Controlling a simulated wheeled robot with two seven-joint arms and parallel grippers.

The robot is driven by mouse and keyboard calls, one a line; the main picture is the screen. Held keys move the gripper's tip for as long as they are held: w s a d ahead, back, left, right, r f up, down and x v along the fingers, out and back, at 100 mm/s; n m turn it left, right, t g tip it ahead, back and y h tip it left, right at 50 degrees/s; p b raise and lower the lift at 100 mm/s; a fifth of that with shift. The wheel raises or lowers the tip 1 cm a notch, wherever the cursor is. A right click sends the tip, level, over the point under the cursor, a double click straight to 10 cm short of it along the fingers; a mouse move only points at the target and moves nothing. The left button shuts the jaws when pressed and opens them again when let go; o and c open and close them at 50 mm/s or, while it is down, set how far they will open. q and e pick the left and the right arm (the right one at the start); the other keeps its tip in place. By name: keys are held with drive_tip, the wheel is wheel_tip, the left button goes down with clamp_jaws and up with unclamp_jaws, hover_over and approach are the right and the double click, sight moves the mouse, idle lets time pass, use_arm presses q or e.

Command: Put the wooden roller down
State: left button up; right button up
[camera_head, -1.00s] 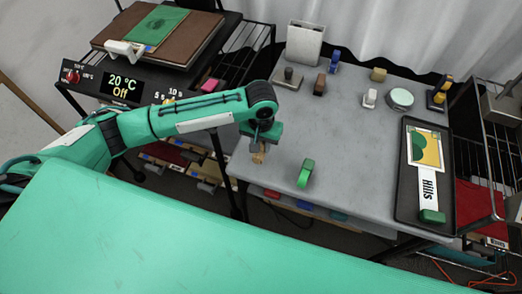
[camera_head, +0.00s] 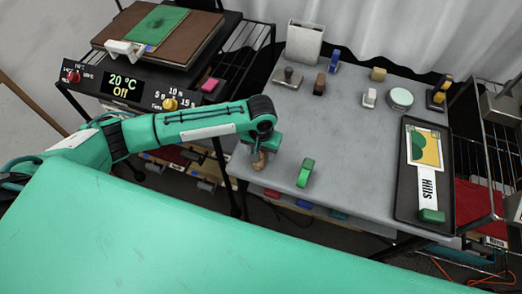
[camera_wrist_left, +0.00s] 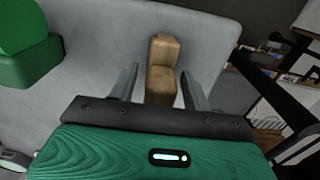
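The wooden roller (camera_head: 257,161) is at the front left of the grey table (camera_head: 345,140), just below my left gripper (camera_head: 257,150). In the left wrist view, the wooden roller (camera_wrist_left: 162,70) is between the two spread fingers of my left gripper (camera_wrist_left: 160,88), with a gap on each side. It appears to rest on the table, though its contact with the top is partly hidden. My right gripper is not in view.
A black tray (camera_head: 404,205) with a film sheet lies at the right. Several small tools stand along the back. A heat press (camera_head: 95,85) is at the left. The table's middle is clear.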

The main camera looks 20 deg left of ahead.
use_arm(q)
wheel_tip(320, 180, up, 12)
drive_tip(key=shift+r+b, duration=0.15)
drive_tip(key=shift+b, duration=0.35)
idle(0.5)
